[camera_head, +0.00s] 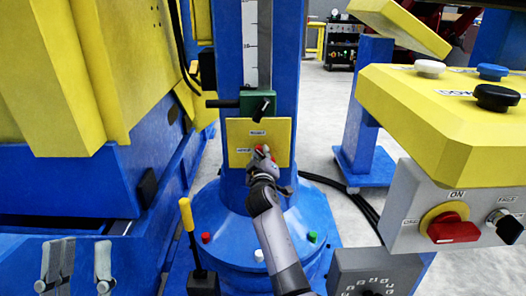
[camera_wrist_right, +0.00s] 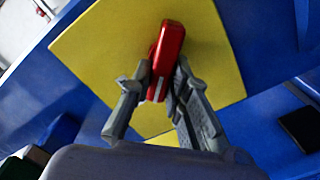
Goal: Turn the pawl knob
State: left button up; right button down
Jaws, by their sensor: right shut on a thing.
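The pawl knob (camera_wrist_right: 168,50) is a red bar handle with a white stripe on a yellow plate (camera_wrist_right: 110,40). In the head view the plate (camera_head: 238,135) sits on the blue column, and only a bit of red of the knob (camera_head: 261,149) shows behind my gripper. My right gripper (camera_head: 263,158) is at the knob; in the wrist view its fingers (camera_wrist_right: 155,80) are shut on it from both sides. The plate bears small labels above and left of the knob, too small to read. My left gripper (camera_head: 80,246) is at the bottom left, empty, its fingers apart.
A black lever on a green block (camera_head: 257,103) sits just above the plate. A yellow-handled lever (camera_head: 187,215) stands at the lower left. A yellow and grey control box (camera_head: 430,110) with a red switch (camera_head: 454,229) fills the right. Blue and yellow machinery (camera_head: 65,80) stands left.

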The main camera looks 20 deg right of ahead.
jog(key=n+p, duration=0.1)
jog(key=n, duration=0.3)
jog(key=shift+a+f+n+p, duration=0.15)
jog(key=shift+n+p, duration=0.2)
jog(key=shift+n, duration=0.05)
jog(key=n+p, duration=0.1)
jog(key=n, duration=0.2)
jog(key=shift+f, duration=0.2)
pick_arm(q)
jog(key=w+f+g+y, duration=0.3)
jog(key=w+f+g, duration=0.3)
jog(key=f, duration=0.8)
jog(key=shift+w+a+g+y+p, duration=0.15)
jog(key=shift+g+y+p, duration=0.25)
jog(key=shift+g, duration=1.3)
pick_arm(e)
jog(key=shift+f+n, duration=0.15)
jog(key=shift+n, duration=0.65)
pick_arm(q)
jog(key=shift+r, duration=0.1)
pick_arm(e)
jog(key=c, duration=1.5)
grip_release()
jog(key=shift+a, duration=0.1)
jog(key=v, duration=1.2)
